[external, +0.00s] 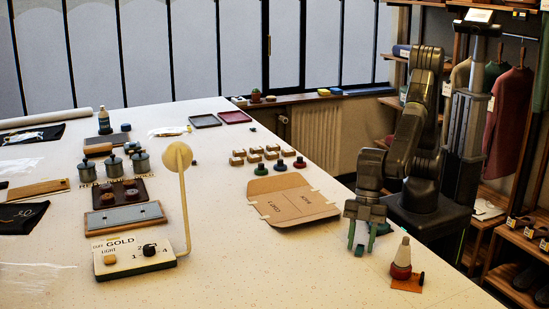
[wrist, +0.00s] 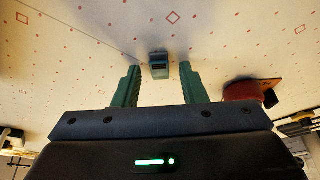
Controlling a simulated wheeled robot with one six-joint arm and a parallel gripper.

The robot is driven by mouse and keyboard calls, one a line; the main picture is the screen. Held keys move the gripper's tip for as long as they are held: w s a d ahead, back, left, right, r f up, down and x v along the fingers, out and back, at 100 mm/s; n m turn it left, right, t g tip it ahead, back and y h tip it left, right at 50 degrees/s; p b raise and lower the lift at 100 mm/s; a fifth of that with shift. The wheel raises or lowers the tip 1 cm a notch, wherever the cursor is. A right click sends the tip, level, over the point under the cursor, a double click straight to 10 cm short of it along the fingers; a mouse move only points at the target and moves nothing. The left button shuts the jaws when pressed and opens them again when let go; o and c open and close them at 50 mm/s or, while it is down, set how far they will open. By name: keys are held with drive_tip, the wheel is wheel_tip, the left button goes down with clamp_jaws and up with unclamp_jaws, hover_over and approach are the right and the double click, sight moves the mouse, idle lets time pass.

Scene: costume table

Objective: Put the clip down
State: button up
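My gripper (external: 361,247) points down over the right side of the table, with its two green fingers spread apart. In the wrist view, my gripper (wrist: 159,76) is open. In the external view, the clip (external: 359,251) is a small teal spot low between the fingertips, apparently on the tabletop. Its exact contact with the table is hard to make out.
A red and white cone-shaped object (external: 401,260) stands on an orange card (external: 406,283) right of my gripper. A flattened cardboard box (external: 292,203) lies to the left. The table (external: 290,275) is clear in front.

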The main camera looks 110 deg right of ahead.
drive_tip(key=v, duration=1.2)
drive_tip(key=shift+r+b, duration=0.15)
drive_tip(key=shift+b, duration=0.15)
drive_tip(key=o, duration=0.6)
